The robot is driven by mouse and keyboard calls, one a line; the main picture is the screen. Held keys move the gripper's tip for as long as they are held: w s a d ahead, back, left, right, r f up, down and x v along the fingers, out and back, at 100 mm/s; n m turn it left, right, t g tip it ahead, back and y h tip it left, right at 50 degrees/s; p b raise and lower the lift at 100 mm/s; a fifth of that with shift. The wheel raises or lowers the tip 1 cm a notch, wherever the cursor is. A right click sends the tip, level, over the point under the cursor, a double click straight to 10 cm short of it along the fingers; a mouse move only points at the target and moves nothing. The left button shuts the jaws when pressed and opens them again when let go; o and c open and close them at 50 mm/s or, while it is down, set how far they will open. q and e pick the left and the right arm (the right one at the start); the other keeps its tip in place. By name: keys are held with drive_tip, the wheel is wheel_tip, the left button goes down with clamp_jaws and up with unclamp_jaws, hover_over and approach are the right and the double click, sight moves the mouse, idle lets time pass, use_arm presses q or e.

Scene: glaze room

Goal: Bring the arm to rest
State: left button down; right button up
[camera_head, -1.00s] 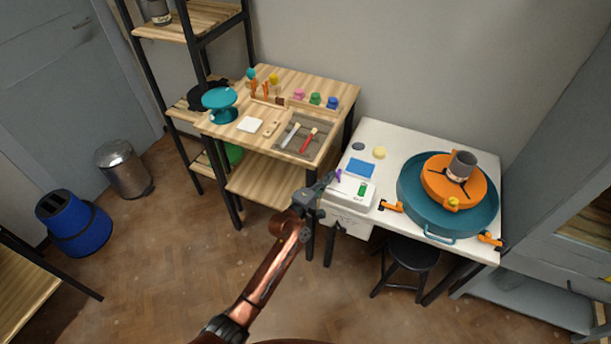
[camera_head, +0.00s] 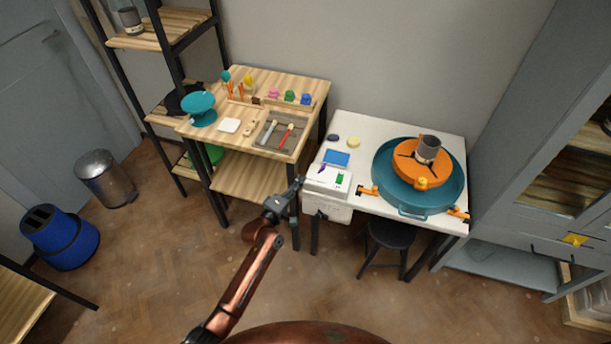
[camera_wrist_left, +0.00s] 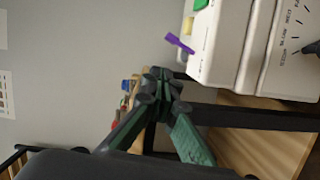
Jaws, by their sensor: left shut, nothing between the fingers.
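My left gripper (camera_head: 295,186) is shut and empty. In the head view it is in the air in front of the gap between the wooden table and the white wheel table. Its closed green fingers also show in the left wrist view (camera_wrist_left: 162,85), apart from the white box at the upper right. My left arm (camera_head: 245,280) reaches up from the bottom of the head view, bent at a copper-coloured joint. My right gripper is not in view.
The white table (camera_head: 350,197) carries a teal basin (camera_head: 447,198), an orange wheel head with a grey cup (camera_head: 427,149), and a white box (camera_head: 327,180) with a purple tool. The wooden table (camera_head: 300,84) holds tools and small pots. A black stool (camera_head: 390,236) stands below.

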use_arm(q)
drive_tip(key=shift+s+a, duration=0.25)
drive_tip(key=shift+s, duration=0.4)
drive_tip(key=shift+d, duration=0.1)
